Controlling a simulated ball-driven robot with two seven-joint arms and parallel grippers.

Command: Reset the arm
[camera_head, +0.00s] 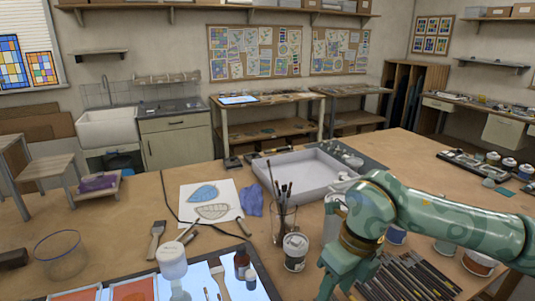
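My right arm (450,222), green with a swirl pattern, comes in from the right and bends down over the table. Its gripper (342,280) points down at the lower edge of the view, beside a row of dark sticks (410,277). The fingertips are not clear, so I cannot tell whether it is open or holds anything. My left gripper is not in view.
Left of the gripper stand a paint can (295,252) and a glass of brushes (283,222). A white tray (300,172) lies behind. Bottles (242,263) stand by a lit panel in front. Bare tabletop (110,235) shows at left.

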